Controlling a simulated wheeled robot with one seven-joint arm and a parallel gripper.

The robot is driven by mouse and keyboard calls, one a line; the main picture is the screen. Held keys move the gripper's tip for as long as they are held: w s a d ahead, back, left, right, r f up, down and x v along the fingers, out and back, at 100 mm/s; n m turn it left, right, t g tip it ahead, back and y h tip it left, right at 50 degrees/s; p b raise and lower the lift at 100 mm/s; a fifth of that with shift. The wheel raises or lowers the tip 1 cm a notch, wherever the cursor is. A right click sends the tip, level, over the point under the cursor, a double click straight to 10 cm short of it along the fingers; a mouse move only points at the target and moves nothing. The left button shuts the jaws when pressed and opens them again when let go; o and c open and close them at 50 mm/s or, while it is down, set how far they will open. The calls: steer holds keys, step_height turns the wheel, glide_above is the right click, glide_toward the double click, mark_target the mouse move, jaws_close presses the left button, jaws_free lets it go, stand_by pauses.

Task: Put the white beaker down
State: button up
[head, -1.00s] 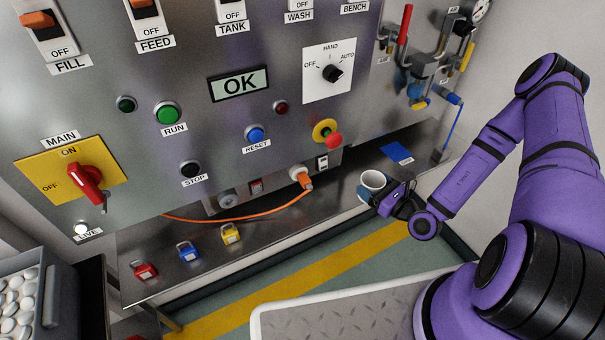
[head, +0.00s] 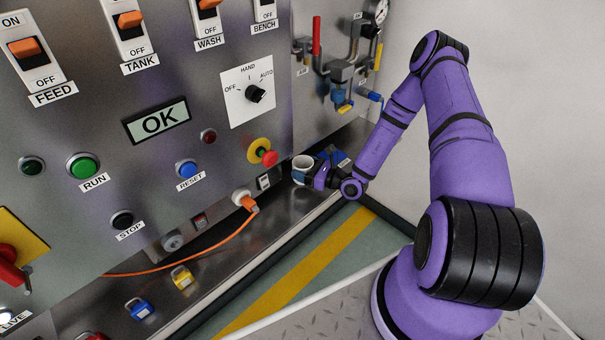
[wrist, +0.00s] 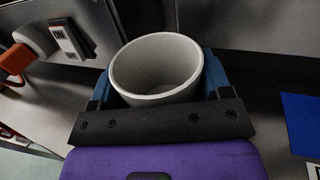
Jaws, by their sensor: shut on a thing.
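The white beaker (head: 302,163) is upright at the right part of the steel ledge, in front of the panel. In the wrist view the beaker (wrist: 156,68) shows its open rim and looks empty inside. My gripper (head: 303,178) is shut on it, with a blue finger on each side of its wall; the gripper also shows in the wrist view (wrist: 157,88). The beaker's base is hidden behind the gripper, so I cannot tell whether it touches the ledge (head: 232,245).
A blue mat (wrist: 302,122) lies right of the beaker. An orange plug and cable (head: 245,202) and a rocker switch (wrist: 70,38) are to the left. Blue (head: 139,309) and yellow (head: 182,278) padlocks sit farther left on the ledge. Pipes and valves (head: 345,70) are above right.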

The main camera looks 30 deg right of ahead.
steer(key=shift+w+d, duration=0.15)
steer(key=shift+w, duration=0.35)
steer(key=shift+f, duration=1.8)
steer(key=shift+f, duration=0.15)
steer(key=o, duration=1)
